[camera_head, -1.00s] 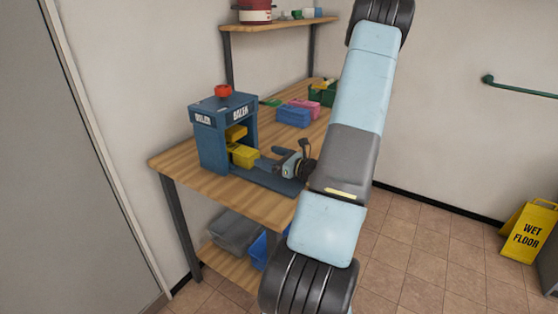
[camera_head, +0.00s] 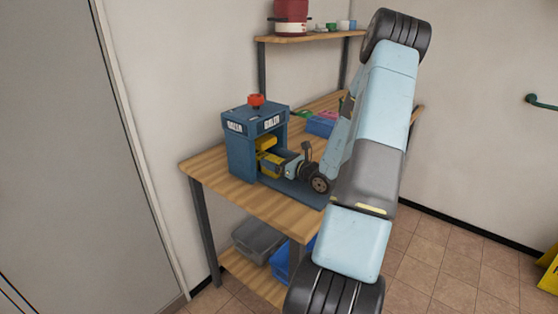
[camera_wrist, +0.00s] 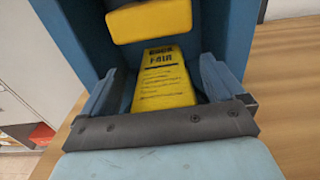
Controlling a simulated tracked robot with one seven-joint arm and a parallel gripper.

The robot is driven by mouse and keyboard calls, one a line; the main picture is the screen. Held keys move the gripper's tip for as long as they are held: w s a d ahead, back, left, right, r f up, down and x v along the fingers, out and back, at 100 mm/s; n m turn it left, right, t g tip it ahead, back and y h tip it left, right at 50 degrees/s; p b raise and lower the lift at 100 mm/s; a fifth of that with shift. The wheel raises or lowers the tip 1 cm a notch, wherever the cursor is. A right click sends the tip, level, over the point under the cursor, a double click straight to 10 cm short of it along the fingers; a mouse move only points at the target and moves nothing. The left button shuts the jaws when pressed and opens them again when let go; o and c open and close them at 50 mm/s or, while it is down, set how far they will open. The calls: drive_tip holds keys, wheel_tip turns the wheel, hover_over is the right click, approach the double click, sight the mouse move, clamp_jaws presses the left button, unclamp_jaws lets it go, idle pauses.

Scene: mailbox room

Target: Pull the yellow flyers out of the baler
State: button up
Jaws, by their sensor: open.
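The baler (camera_head: 241,143) is a blue box with a red knob on top, standing on the wooden table. Inside its opening lie the yellow flyers (camera_wrist: 164,82), a stack with dark print facing up, resting low in the bay. A yellow block (camera_wrist: 150,20) hangs above them; it also shows in the head view (camera_head: 266,143). My gripper (camera_wrist: 165,88) is open at the baler's mouth, with one finger on each side of the flyers. In the head view my gripper (camera_head: 277,163) partly hides the stack. I cannot tell whether the fingers touch it.
A blue box (camera_head: 321,126) and other coloured boxes lie farther back on the table. A shelf (camera_head: 310,37) with a red pot (camera_head: 291,15) is above. A grey bin (camera_head: 254,240) stands below. The table's front left (camera_head: 205,168) is bare.

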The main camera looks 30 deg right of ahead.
drive_tip(key=c, duration=1.4)
drive_tip(key=shift+s+d, duration=0.1)
